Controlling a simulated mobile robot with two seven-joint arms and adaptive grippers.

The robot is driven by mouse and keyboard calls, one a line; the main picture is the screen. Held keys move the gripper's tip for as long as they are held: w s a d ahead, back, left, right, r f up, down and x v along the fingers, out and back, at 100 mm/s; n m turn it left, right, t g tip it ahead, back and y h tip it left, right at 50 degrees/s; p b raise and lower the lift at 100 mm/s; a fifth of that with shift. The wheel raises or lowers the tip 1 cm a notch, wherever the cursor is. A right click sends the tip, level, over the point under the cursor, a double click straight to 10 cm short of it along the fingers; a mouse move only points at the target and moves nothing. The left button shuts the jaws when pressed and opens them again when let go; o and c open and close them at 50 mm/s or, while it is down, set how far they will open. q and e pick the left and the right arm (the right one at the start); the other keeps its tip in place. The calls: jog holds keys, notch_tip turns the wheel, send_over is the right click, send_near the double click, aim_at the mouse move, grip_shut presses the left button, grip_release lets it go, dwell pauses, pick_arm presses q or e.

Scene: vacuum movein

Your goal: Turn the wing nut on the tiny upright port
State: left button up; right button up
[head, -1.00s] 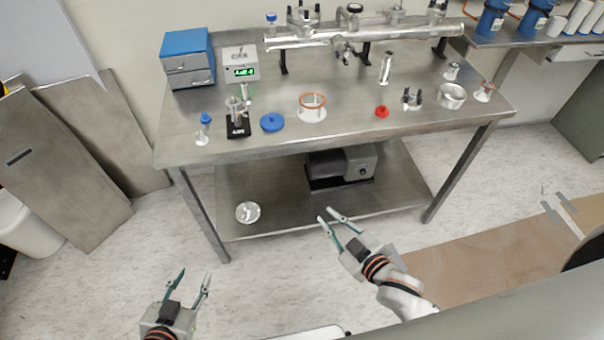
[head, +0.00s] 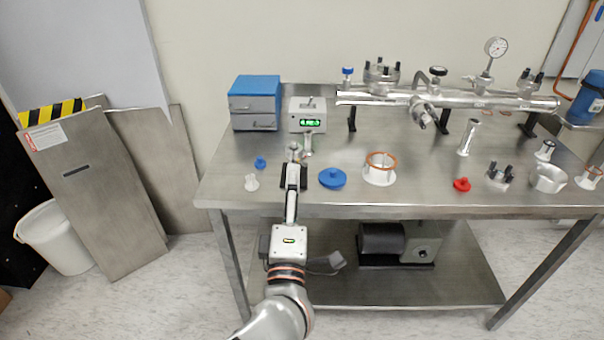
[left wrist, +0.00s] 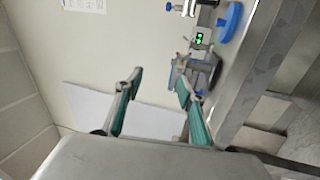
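In the head view a small metal upright port (head: 294,151) stands on the bench, mostly hidden behind my left gripper (head: 293,170). In the left wrist view a metal fitting (left wrist: 203,72), probably this port, shows sideways just past the right-hand finger. I cannot make out its wing nut clearly. Contact between finger and port cannot be told. My right gripper is not in view.
A box with a green display (head: 308,118) stands behind the port. A blue disc (head: 332,179) and a white ring stand with orange rim (head: 380,172) lie to the right. A pipe manifold (head: 450,100) spans the back.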

aim_at(302, 162)
pick_arm(q)
jog(key=shift+n+g, duration=0.5)
jog(key=shift+g, duration=0.3)
jog(key=w, duration=0.3)
jog(key=w+d+f+b, duration=0.1)
jog(key=w, duration=0.2)
jog(key=w+f, duration=0.1)
jog(key=w, duration=0.2)
jog(key=shift+d+b, duration=0.3)
jog(key=shift+b, duration=0.05)
jog(key=c, duration=1.1)
